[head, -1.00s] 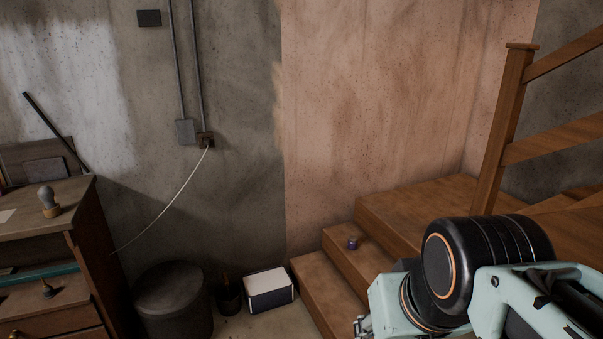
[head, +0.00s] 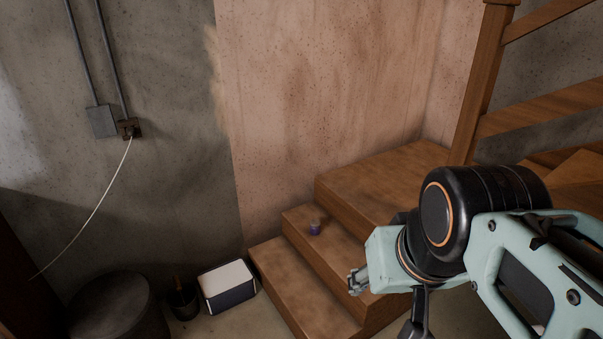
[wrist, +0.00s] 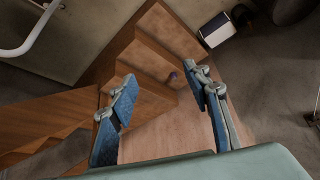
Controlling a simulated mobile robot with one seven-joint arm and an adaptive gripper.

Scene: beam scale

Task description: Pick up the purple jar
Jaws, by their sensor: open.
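The small purple jar (head: 315,228) stands on a wooden stair step, close to the riser of the step above. It also shows in the wrist view (wrist: 173,77), beyond and between my fingers, nearer the right one. My gripper (wrist: 160,95) is open and empty, with its blue-padded fingers wide apart. In the head view my gripper (head: 356,281) is at the lower right of the jar, apart from it and partly hidden by my own arm.
The wooden stairs (head: 287,283) rise to the right toward a wooden post (head: 480,90) and railing. A white-topped box (head: 227,285), a dark pot (head: 183,301) and a round dark bin (head: 118,308) stand on the floor at left. A wall backs the steps.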

